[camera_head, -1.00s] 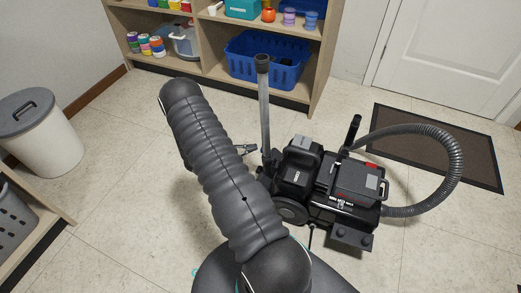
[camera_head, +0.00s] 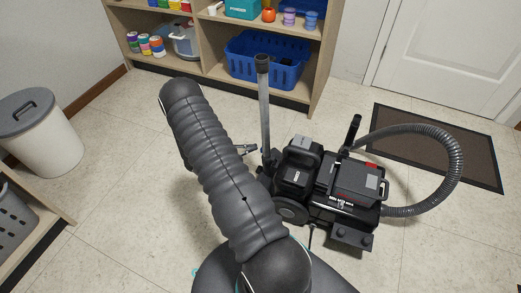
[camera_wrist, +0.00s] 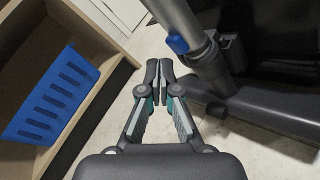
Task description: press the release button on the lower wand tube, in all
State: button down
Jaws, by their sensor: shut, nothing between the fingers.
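The wand tube (camera_head: 264,110) stands nearly upright at the left side of the black vacuum cleaner (camera_head: 335,185). In the wrist view the grey tube (camera_wrist: 176,16) slants down from the top, with a blue release button (camera_wrist: 177,45) on its left side near a dark holder. My gripper (camera_wrist: 165,80) is shut and empty. Its fingertips appear just below and left of the button in the picture, with a visible gap between them. In the head view my arm hides most of the gripper (camera_head: 248,149); its tip shows left of the tube.
A wooden shelf (camera_head: 205,50) with a blue basket (camera_head: 240,68) stands behind the tube. A ribbed hose (camera_head: 455,165) loops out right over a dark mat (camera_head: 440,145). A lidded bin (camera_head: 45,145) stands at the left. Floor left of the arm is clear.

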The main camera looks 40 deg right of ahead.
jog(key=shift+s, duration=0.1)
jog(key=shift+s+d, duration=0.15)
jog(key=shift+s, duration=0.1)
jog(key=shift+s+d+r, duration=0.1)
jog(key=shift+s+d, duration=0.15)
jog(key=shift+s, duration=0.4)
dwell(1.1)
dwell(0.5)
jog(key=shift+w+a+b, duration=0.2)
jog(key=shift+w+b, duration=0.15)
jog(key=shift+w, duration=0.2)
jog(key=shift+w+a+b, duration=0.2)
jog(key=shift+w+b, duration=0.1)
jog(key=shift+w, duration=0.2)
jog(key=shift+w+a+f+b, duration=0.1)
jog(key=shift+w+a+b, duration=0.3)
jog(key=shift+w, duration=0.35)
jog(key=shift+w+a+f+b, duration=0.1)
jog(key=shift+w+a+b, duration=0.15)
jog(key=shift+w+b, duration=0.45)
jog(key=shift+w+a+b, duration=0.3)
jog(key=shift+w+a, duration=0.05)
jog(key=shift+w, duration=0.5)
